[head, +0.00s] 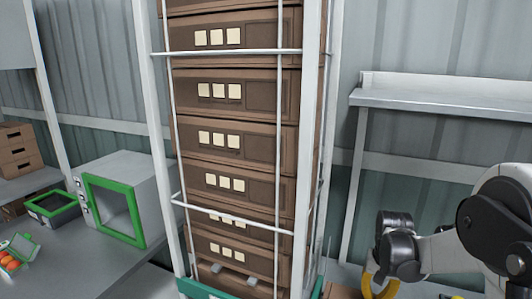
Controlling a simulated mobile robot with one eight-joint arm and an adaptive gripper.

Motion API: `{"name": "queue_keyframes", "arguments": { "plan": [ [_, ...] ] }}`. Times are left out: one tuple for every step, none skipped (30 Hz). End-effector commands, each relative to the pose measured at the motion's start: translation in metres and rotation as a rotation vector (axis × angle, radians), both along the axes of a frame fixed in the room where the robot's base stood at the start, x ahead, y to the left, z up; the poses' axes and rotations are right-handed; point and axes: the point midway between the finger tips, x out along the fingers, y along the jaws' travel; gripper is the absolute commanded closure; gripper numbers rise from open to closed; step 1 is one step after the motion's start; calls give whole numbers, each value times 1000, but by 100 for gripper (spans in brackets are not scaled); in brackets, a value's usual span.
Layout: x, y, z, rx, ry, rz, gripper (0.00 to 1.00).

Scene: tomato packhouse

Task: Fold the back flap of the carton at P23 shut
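I cannot pick out a carton marked P23 or its back flap in the head view. A small brown surface (338,292) shows at the bottom edge, right of the rack; too little shows to tell what it is. My gripper's fingertips are out of the picture.
A tall white rack (312,125) holds a stack of brown crates (270,90) with pale labels. Left are a green-framed grey box (152,202), a green-rimmed black tray (50,208) and a small green carton with tomatoes (18,248) on a bench. A shelf (440,100) is right.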

Motion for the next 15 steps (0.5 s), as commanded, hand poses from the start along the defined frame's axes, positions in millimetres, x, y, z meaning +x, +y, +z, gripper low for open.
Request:
{"name": "queue_keyframes", "arguments": {
  "plan": [
    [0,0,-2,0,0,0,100],
    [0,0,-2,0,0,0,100],
    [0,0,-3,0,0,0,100],
    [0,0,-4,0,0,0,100],
    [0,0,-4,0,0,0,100],
    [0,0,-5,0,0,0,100],
    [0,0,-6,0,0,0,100],
    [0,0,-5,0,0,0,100],
    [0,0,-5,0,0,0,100],
    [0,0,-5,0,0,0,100],
    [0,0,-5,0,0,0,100],
    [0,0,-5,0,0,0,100],
    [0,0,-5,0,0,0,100],
    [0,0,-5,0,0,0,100],
    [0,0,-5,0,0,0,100]
  ]
}}
